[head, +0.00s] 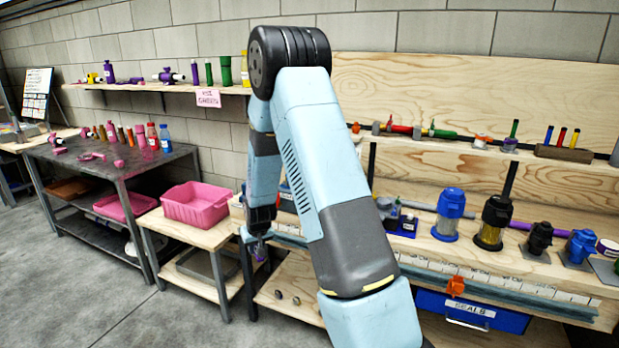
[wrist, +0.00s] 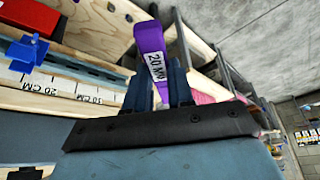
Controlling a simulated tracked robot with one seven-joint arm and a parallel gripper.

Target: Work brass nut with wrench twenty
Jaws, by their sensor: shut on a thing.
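My gripper (wrist: 160,88) is shut on a purple wrench (wrist: 150,42) with a white label reading 20 MM. I cannot make out a brass nut for certain in either view. My arm hides part of the workbench in the head view.
Filter housings with blue (head: 450,212) and black (head: 493,220) tops stand on the right bench. A blue SEALS bin (head: 473,312) sits below. A pink tub (head: 195,203) stands on a low wooden table at left. Small metal pieces (head: 279,295) lie on a low shelf. Floor at left is clear.

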